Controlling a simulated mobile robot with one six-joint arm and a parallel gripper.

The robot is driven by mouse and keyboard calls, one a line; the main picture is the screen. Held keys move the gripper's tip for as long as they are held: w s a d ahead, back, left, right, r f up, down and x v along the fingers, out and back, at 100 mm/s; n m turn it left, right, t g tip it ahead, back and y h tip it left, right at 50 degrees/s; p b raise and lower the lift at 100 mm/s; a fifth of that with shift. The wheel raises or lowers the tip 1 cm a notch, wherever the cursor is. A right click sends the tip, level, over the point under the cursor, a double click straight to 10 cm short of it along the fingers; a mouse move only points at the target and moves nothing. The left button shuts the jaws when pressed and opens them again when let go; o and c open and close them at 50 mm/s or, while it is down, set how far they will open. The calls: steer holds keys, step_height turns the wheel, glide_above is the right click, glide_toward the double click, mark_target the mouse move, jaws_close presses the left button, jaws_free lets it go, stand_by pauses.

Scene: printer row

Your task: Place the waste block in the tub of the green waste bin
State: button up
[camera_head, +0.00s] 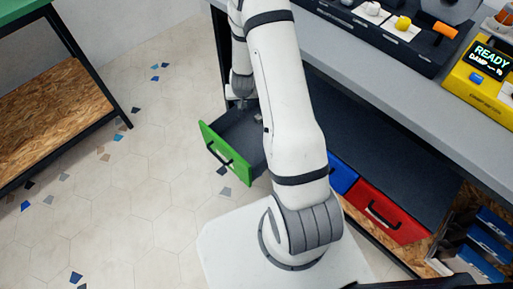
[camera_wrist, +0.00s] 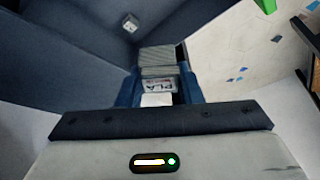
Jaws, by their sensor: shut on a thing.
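The waste bin's green front (camera_head: 225,153) is pulled out from under the bench, and its dark tub (camera_head: 241,126) is open at the top. My gripper (camera_head: 243,101) points down at the back part of the tub, partly hidden by my arm. In the wrist view my gripper (camera_wrist: 158,88) is shut on a grey ribbed block with a "PLA" label (camera_wrist: 161,84), which appears to be the waste block. The dark tub walls (camera_wrist: 60,60) are close below it. A small pale cube (camera_wrist: 130,23) lies in the tub, apart from the held block.
Blue (camera_head: 342,174) and red (camera_head: 388,211) bin fronts sit under the bench to the right. The grey bench top (camera_head: 375,62) carries a dark tray (camera_head: 432,50) and a yellow device (camera_head: 482,88) reading "READY". Tiled floor (camera_head: 120,200) is free at left.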

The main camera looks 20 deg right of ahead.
steer(key=m+h+b, duration=0.1)
steer(key=m+b, duration=0.1)
steer(key=b, duration=0.5)
glide_above(255, 137)
steer(key=s, duration=0.1)
step_height(255, 137, down, 17)
steer(key=f+b, duration=0.1)
steer(key=f, duration=0.1)
steer(key=f+b, duration=0.1)
steer(key=f, duration=0.2)
steer(key=shift+s+a+f, duration=0.15)
steer(key=shift+a+f, duration=0.05)
step_height(255, 137, down, 4)
steer(key=shift+f+b, duration=0.15)
steer(key=shift+b, duration=0.75)
steer(key=o, duration=0.5)
steer(key=shift+f, duration=0.1)
steer(key=o, duration=0.5)
steer(key=shift+c, duration=0.2)
